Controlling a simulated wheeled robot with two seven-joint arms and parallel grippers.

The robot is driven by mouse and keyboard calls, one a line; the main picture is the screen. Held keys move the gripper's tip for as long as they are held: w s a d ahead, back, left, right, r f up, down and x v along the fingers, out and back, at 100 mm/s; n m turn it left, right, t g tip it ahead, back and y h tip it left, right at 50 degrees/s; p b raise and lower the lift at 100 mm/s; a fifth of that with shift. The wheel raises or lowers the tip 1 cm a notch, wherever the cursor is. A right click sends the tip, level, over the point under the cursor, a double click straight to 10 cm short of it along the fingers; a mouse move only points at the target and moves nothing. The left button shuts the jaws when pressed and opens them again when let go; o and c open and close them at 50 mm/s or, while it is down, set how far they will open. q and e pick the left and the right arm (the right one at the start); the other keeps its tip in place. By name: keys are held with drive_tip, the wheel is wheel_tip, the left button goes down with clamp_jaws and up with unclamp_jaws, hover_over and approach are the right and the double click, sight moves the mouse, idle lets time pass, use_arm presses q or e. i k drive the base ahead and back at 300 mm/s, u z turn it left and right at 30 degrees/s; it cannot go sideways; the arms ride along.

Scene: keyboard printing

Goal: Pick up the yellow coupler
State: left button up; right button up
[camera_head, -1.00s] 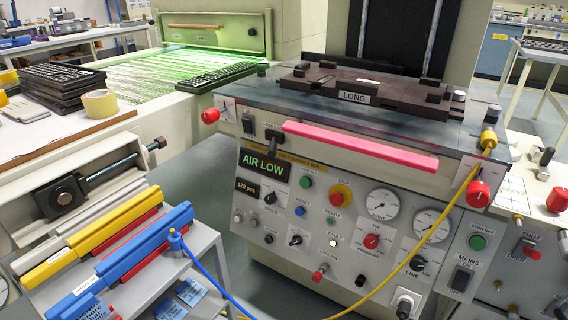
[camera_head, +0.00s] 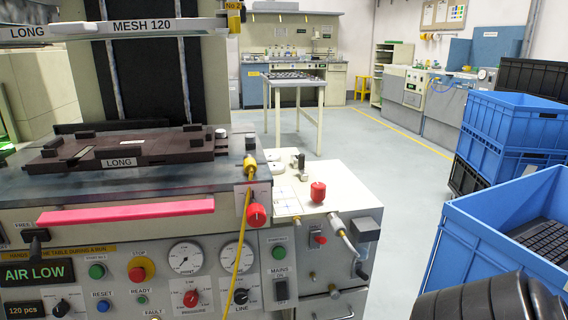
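The yellow coupler (camera_head: 250,165) is at the right front corner of the printing machine's table, upright above a red knob. A yellow hose (camera_head: 240,245) runs from it down across the front panel. I cannot tell whether the coupler is seated on a fitting or only rests there. Neither of my grippers is in view. A dark ribbed rounded shape at the bottom right corner may be part of my arm, but I cannot be sure.
The machine's panel reads AIR LOW (camera_head: 38,274). A pink bar (camera_head: 125,212) juts along its front edge. A side cabinet (camera_head: 325,205) with a red knob stands to the right. Blue crates (camera_head: 450,225) line the right side, one holding keyboards. Open floor lies between.

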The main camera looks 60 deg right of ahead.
sight(250, 165)
drive_tip(key=z, duration=1.15)
drive_tip(key=k, duration=0.1)
drive_tip(key=z, duration=0.45)
